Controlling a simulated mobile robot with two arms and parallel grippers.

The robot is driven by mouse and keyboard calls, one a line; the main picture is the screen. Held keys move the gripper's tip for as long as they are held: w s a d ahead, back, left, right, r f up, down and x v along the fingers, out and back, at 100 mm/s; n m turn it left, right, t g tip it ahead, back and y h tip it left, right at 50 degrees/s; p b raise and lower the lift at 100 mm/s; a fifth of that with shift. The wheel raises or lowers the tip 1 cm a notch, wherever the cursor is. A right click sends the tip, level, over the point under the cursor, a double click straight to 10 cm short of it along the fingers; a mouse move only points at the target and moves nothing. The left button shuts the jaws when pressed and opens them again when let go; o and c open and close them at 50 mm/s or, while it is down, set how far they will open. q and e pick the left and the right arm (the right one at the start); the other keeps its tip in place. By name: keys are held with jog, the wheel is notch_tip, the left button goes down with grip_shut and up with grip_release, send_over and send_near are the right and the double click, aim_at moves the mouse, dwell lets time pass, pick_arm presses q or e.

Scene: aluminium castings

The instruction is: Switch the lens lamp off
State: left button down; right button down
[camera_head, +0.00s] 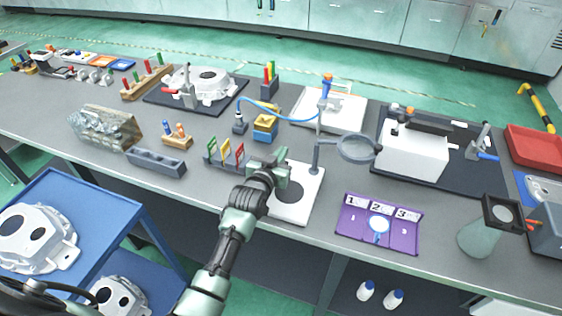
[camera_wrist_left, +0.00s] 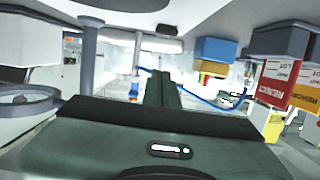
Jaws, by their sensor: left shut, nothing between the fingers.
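The lens lamp has a round grey-rimmed lens (camera_head: 358,148) on a grey post (camera_head: 316,158), beside a white base plate (camera_head: 308,207) with a dark disc. The lens looks grey, and I cannot tell if it is lit. I cannot make out its switch. My left gripper (camera_head: 272,166) is shut and empty, above the plate's left side and left of the post. In the left wrist view the shut fingers (camera_wrist_left: 161,88) point forward. A grey ring (camera_wrist_left: 28,102) and post (camera_wrist_left: 90,58) show at the left there. My right gripper is not in view.
Coloured tags in a holder (camera_head: 226,158) stand left of my gripper. Blue and yellow blocks (camera_head: 265,127) stand behind it. A purple numbered mat (camera_head: 408,238) lies to the right. A blue hose (camera_head: 262,103) arches behind.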

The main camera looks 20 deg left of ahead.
pick_arm(q)
jog(key=shift+s+f, duration=0.2)
jog(key=shift+f, duration=1.6)
